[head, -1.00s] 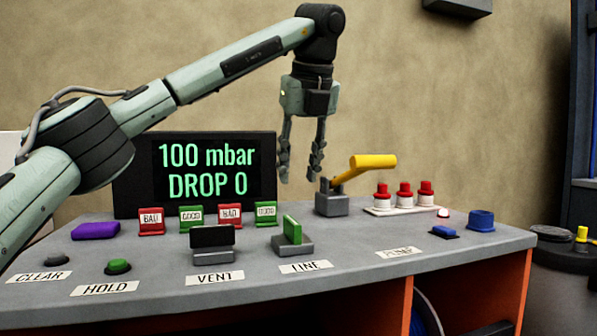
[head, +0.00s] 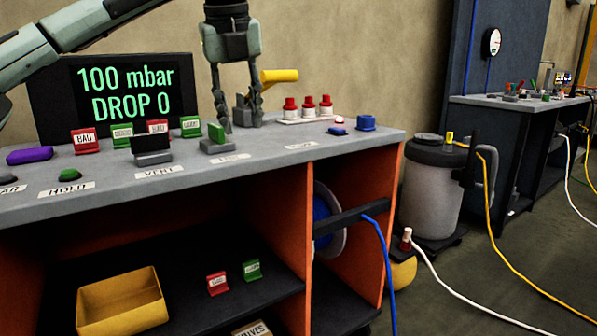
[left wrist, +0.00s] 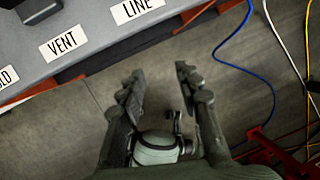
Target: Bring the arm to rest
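My left gripper (head: 240,124) hangs fingers down in the head view. Its two fingers are apart with nothing between them, so it is open and empty. It overlaps the yellow lever (head: 279,76) and its grey base in the picture. In the left wrist view the open fingers (left wrist: 160,72) are over bare floor, out beyond the bench edge with the VENT label (left wrist: 63,43) and LINE label (left wrist: 135,8). My right gripper is in neither view.
The bench top (head: 120,192) carries a screen (head: 125,92) reading "100 mbar DROP 0", red and green tags, a green LINE handle (head: 216,133) and red-capped valves (head: 308,108). A grey tank (head: 430,190) stands right. Hoses, including a blue one (head: 383,262), run over the floor.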

